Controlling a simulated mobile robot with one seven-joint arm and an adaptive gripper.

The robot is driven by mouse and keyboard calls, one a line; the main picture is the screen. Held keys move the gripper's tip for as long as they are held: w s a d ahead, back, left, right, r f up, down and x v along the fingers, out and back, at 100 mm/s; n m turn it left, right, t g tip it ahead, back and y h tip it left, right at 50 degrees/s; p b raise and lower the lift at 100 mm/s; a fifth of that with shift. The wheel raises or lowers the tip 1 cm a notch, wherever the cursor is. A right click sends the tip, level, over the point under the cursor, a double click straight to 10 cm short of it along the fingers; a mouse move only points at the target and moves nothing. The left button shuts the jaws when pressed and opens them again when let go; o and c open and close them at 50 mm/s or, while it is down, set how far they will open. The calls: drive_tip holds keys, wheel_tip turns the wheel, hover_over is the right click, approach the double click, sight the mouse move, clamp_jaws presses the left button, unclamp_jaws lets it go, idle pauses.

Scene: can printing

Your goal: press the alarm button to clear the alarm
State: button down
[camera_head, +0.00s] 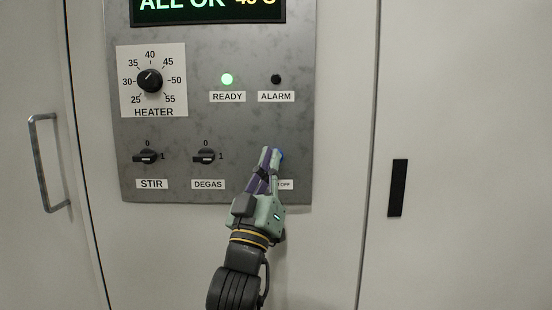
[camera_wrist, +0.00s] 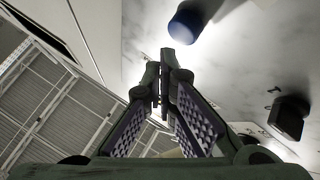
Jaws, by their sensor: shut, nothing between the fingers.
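A blue button (camera_head: 281,154) sits low on the right of the grey control panel (camera_head: 220,120), mostly hidden behind my fingertips. Its label below is partly covered and ends in "OFF". The button also shows in the wrist view as a blue cylinder (camera_wrist: 187,25), just beyond the fingertips. My gripper (camera_head: 270,152) is shut and empty, its tips close to the button; I cannot tell whether they touch. It also shows in the wrist view (camera_wrist: 163,72). The ALARM lamp (camera_head: 276,79) is dark. The READY lamp (camera_head: 227,79) glows green. The display (camera_head: 208,9) reads "ALL OK".
The HEATER dial (camera_head: 150,80) is at the panel's upper left. The STIR knob (camera_head: 146,157) and DEGAS knob (camera_head: 205,157) stick out to the left of my gripper. A metal door handle (camera_head: 43,165) is at far left, and a black slot-like handle (camera_head: 398,188) at right.

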drive_tip(key=s, duration=0.4)
drive_tip(key=shift+s, duration=0.15)
idle(0.5)
